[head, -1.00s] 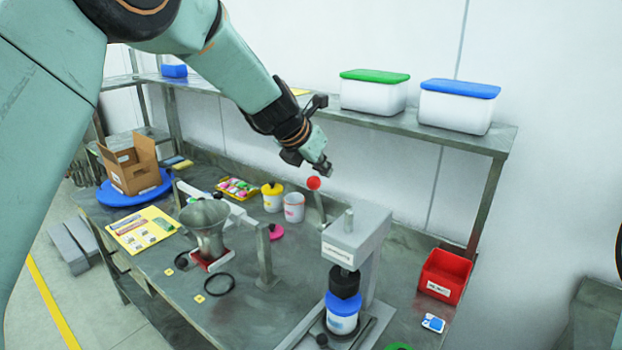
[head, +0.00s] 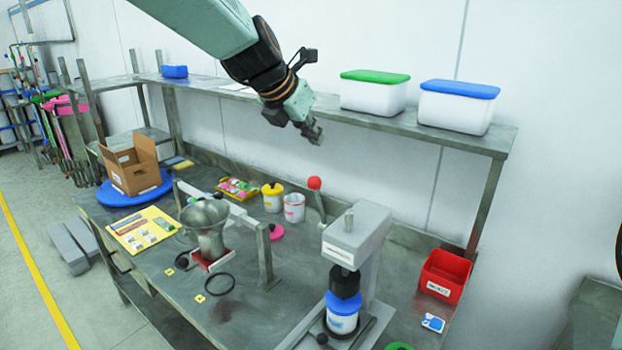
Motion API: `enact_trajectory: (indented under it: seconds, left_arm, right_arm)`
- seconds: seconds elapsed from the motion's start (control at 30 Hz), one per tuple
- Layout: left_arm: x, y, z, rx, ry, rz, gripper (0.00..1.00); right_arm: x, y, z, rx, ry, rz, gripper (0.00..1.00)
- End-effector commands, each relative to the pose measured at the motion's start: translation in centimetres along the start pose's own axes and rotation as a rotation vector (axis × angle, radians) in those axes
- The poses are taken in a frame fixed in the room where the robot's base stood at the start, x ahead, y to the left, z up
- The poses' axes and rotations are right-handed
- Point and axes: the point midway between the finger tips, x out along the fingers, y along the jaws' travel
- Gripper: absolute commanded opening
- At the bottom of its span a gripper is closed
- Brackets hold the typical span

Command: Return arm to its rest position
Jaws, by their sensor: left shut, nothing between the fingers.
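My left arm comes in from the top of the head view. Its gripper (head: 311,130) is shut and empty, in the air above the bench, in front of the back shelf. It is up and apart from the red ball knob (head: 314,183) of the press lever. My right gripper is not in view.
The shelf (head: 420,129) carries a green-lidded bin (head: 374,95) and a blue-lidded bin (head: 458,110). On the bench (head: 270,310) are a metal funnel (head: 205,217), a cardboard box (head: 132,168), small pots and a red bin (head: 445,274). Free air surrounds the gripper.

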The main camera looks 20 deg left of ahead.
Motion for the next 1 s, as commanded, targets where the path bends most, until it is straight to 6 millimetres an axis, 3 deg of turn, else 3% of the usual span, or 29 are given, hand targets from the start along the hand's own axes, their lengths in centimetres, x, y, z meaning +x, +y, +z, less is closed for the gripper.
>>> enact_trajectory:
  seconds: [0.47,0.63,0.77,0.87,1.0]
  left_arm:
    - [0.0,0.1,0.1,0.067,-0.005,0.005,0.00]
    - [0.1,1.6,0.9,0.375,-0.046,0.085,0.00]
    - [0.7,2.7,0.0,0.674,-0.036,0.167,0.00]
    - [1.7,3.4,-1.7,0.909,-0.003,0.221,0.00]
    - [5.0,3.9,-6.6,1.242,0.084,0.257,0.00]
  right_arm:
    - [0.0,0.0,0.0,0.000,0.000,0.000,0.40]
    - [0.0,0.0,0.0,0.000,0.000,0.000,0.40]
    - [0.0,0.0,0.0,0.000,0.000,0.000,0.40]
    - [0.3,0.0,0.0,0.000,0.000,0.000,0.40]
    - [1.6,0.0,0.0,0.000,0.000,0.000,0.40]
